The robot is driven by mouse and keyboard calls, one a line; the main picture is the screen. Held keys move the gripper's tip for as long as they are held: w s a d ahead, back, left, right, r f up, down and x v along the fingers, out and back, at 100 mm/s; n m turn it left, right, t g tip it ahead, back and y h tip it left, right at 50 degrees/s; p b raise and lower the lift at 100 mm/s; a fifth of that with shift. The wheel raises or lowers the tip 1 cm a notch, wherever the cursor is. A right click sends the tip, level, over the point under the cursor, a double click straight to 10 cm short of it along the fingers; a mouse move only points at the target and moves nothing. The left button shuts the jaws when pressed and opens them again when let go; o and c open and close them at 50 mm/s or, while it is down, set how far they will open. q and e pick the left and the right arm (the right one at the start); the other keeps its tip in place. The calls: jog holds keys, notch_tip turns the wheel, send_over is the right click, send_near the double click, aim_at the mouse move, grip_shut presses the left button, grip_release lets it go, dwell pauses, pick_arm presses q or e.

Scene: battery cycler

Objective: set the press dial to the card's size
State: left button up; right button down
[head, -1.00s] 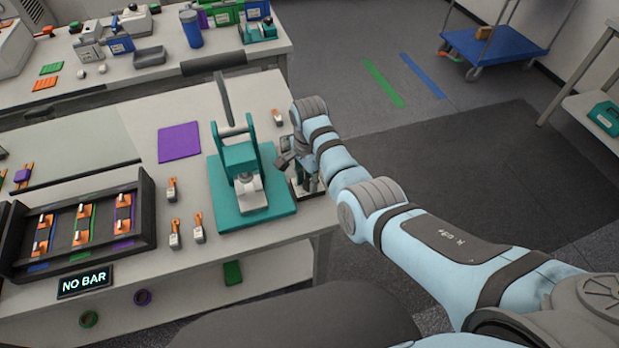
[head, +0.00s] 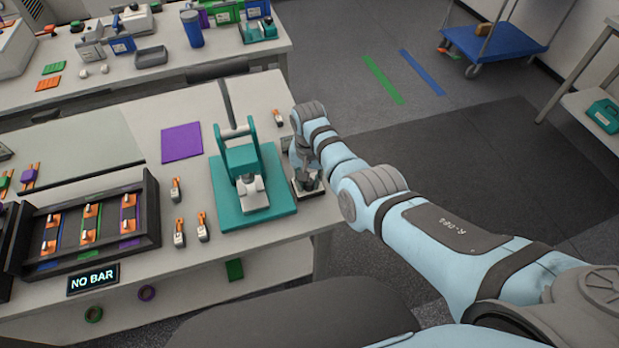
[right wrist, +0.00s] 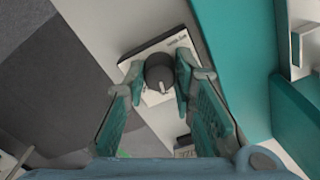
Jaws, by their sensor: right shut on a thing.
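The teal press (head: 243,166) stands on its teal base near the table's right edge. Beside it, at the table edge, is a small unit with the press dial, mostly hidden by my right gripper (head: 307,180) in the head view. In the right wrist view the dial (right wrist: 159,74) is a round dark knob with a light pointer mark, on a white plate (right wrist: 154,97). My right gripper's two fingers stand on either side of the knob, shut on it. The dial's markings are too small to read. I cannot make out the card. My left gripper is not in view.
A dark rack (head: 152,215) with several orange-tabbed pieces and a NO BAR sign (head: 93,279) are on the left. Several loose orange-tipped pieces and a purple mat (head: 182,143) lie left of the press. Open floor lies beyond the table's right edge.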

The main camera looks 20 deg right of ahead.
jog(key=n, duration=0.6)
jog(key=shift+n, duration=0.3)
dwell(0.4)
jog(key=c, duration=1.3)
grip_release()
jog(key=shift+c, duration=0.2)
notch_tip(320, 180, up, 12)
